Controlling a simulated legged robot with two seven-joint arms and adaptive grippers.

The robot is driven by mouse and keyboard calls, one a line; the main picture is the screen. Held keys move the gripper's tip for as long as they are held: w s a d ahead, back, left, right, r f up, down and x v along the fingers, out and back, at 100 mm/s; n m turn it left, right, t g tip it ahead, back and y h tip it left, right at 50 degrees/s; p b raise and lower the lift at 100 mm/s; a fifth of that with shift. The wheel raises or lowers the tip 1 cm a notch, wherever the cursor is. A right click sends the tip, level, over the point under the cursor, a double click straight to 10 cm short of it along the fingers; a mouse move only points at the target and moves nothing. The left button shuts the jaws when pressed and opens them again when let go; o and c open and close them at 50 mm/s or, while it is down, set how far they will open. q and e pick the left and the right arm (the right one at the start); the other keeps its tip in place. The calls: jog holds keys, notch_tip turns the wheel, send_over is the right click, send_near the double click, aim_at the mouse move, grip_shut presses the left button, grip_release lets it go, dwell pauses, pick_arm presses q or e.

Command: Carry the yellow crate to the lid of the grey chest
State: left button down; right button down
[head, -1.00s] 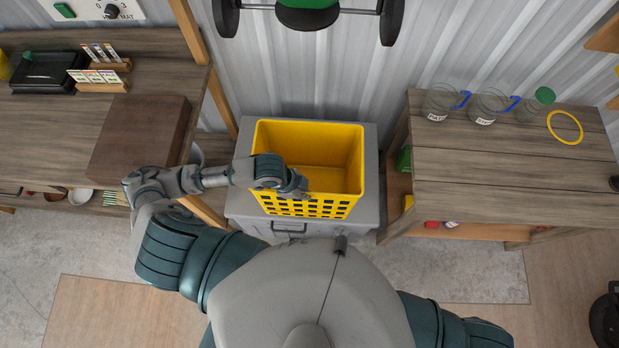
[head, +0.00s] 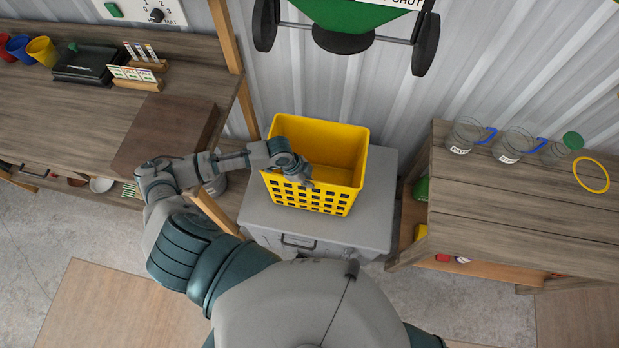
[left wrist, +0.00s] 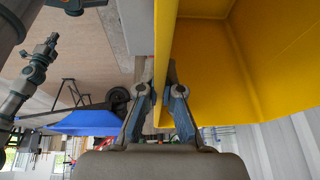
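The yellow crate (head: 312,198) is over the lid of the grey chest (head: 375,215), upright and turned slightly against the lid's edges. It appears to rest on the lid, but its underside is hidden. Bare lid shows in front of it and on its right. My left gripper (head: 296,172) is at the crate's left front side. In the left wrist view, its fingers (left wrist: 162,100) lie on either side of the yellow crate wall (left wrist: 165,60), close against it. An arm, likely my right one, shows at the left of that view; its gripper's state is unclear.
A wooden bench (head: 70,120) stands left, with a brown box (head: 165,135) near my arm. A wooden table (head: 520,210) with jars stands close right of the chest. A green wheeled thing (head: 360,15) is against the corrugated wall behind the crate.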

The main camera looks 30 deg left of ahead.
pick_arm(q)
jog(key=shift+w+d, duration=0.1)
jog(key=shift+d, duration=0.1)
jog(key=c, duration=1.3)
grip_release()
jog(key=shift+d, duration=0.1)
jog(key=v, duration=1.2)
jog(key=shift+f, duration=0.15)
